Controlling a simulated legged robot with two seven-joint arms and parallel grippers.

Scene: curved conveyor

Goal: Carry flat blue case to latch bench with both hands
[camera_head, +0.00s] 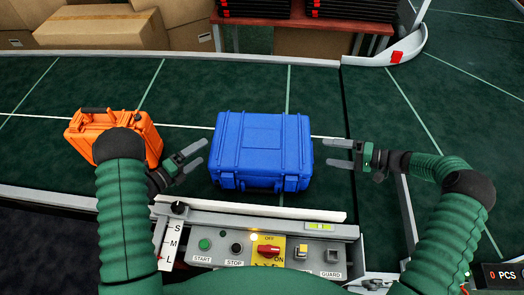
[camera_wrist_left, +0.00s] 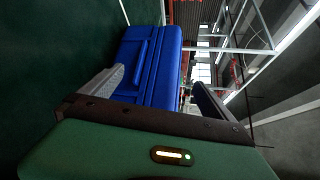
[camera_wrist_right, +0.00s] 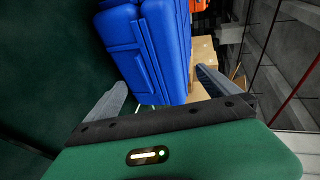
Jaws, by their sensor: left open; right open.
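The flat blue case (camera_head: 261,150) lies on the green conveyor belt in the middle of the head view, with its latches toward me. My left gripper (camera_head: 200,158) is open just left of the case, apart from it. My right gripper (camera_head: 330,155) is open to the right of the case, with a small gap. The case also shows between the open fingers in the left wrist view (camera_wrist_left: 150,65) and in the right wrist view (camera_wrist_right: 150,50). No latch bench can be made out for certain.
An orange case (camera_head: 113,132) stands on the belt behind my left arm. A control panel (camera_head: 255,250) and a pale rail (camera_head: 250,209) lie in front of the blue case. Cardboard boxes (camera_head: 105,30) and a red table (camera_head: 300,24) stand beyond the belt. A curved guide (camera_head: 400,50) is at the upper right.

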